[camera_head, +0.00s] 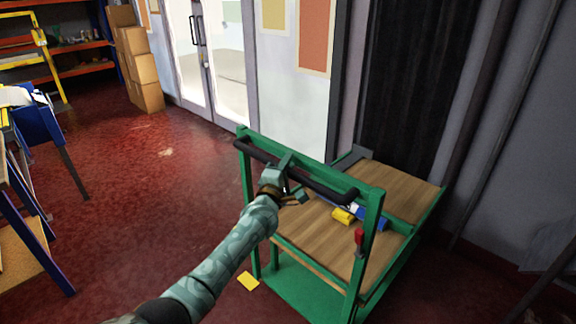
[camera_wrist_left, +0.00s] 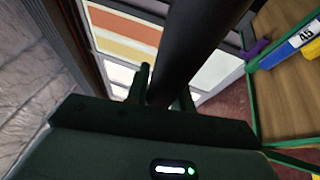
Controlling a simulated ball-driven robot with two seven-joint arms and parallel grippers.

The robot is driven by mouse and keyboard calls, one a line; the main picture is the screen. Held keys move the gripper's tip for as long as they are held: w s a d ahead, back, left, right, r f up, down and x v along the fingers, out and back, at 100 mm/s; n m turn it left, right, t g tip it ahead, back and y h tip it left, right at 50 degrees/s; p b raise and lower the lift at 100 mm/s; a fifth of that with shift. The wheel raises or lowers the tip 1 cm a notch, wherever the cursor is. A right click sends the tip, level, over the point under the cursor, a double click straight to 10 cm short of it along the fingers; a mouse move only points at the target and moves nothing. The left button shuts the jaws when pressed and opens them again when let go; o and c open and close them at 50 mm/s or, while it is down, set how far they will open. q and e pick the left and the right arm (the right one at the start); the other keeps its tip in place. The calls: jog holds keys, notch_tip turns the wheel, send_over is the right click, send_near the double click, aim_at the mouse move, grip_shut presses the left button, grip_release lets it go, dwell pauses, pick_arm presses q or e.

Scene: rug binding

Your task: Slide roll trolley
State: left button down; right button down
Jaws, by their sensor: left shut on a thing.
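The roll trolley has a green frame (camera_head: 376,215) and wooden decks (camera_head: 320,240), with a dark push handle (camera_head: 325,188) across its near side. My left gripper (camera_head: 283,178) is shut on the handle near its middle. In the left wrist view the dark handle bar (camera_wrist_left: 205,45) runs between the fingers of my left gripper (camera_wrist_left: 165,90). My right gripper is in neither view.
A yellow item (camera_head: 343,216) and a blue item (camera_head: 372,217) lie on the trolley. A red-handled part (camera_head: 360,238) is on its near post. Cardboard boxes (camera_head: 138,60) and a blue-legged bench (camera_head: 45,120) stand left. Red floor (camera_head: 150,190) between is open. The wall is close behind.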

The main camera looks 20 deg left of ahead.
pick_arm(q)
jog(key=shift+f, duration=0.1)
jog(key=c, duration=1.2)
grip_release()
jog(key=s+f+p, duration=0.3)
jog(key=s+p, duration=0.2)
jog(key=s, duration=1.1)
